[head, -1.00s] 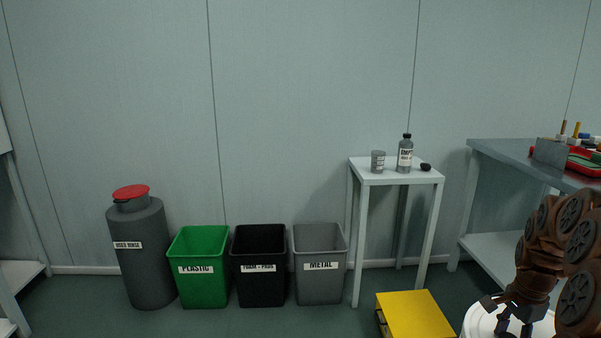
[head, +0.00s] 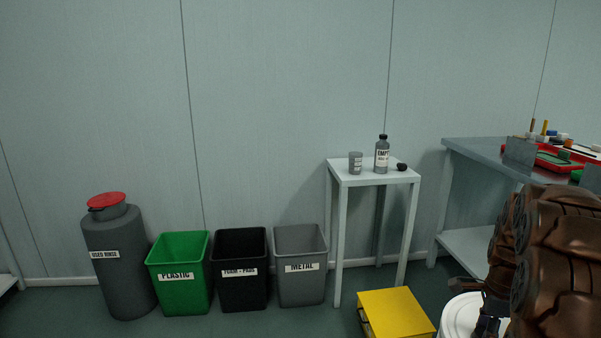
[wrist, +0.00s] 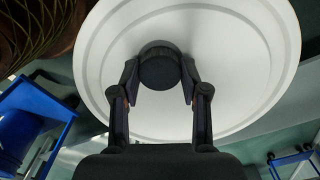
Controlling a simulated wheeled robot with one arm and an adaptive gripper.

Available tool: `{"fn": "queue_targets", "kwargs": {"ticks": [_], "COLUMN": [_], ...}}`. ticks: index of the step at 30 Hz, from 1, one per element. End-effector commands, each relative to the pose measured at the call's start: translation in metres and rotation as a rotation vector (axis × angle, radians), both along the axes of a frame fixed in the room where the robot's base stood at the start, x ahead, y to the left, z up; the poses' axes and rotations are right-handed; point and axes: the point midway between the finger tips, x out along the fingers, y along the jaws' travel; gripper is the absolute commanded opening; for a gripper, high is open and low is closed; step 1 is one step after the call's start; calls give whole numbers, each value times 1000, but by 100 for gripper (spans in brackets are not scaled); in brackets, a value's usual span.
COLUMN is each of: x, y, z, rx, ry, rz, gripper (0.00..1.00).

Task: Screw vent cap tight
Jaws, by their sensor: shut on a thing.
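The vent cap (wrist: 160,70) is a dark round cap near the middle of a white round lid (wrist: 225,50) in the wrist view. My gripper (wrist: 160,82) is shut on the cap, with one finger on each side of it. Whether the cap is fully seated cannot be told. In the head view the white lid (head: 458,318) shows at the bottom right, partly behind my arm. My gripper (head: 487,310) is partly seen there over the lid, and the cap cannot be made out.
A yellow box (head: 397,312) stands just left of the white lid. A small table (head: 345,179) holds a cup, a bottle and a black cap. A workbench (head: 480,151) with red trays is behind my arm. Bins line the wall at left.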

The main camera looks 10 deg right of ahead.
Motion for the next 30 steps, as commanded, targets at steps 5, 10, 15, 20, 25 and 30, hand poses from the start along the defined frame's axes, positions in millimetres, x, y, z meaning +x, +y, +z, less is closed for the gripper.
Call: {"fn": "queue_targets", "kwargs": {"ticks": [5, 10, 15, 20, 25, 30], "x": [0, 0, 0, -1, -1, 0], "y": [0, 0, -1, 0, 0, 0], "z": [0, 0, 2, 2, 2, 1], "rx": [0, 0, -1, 0, 1, 1], "ry": [-1, -1, 0, 2, 3, 2], "rz": [-30, -29, -82, -180, -270, -322], "gripper": [6, 6, 6, 6, 6, 6]}}
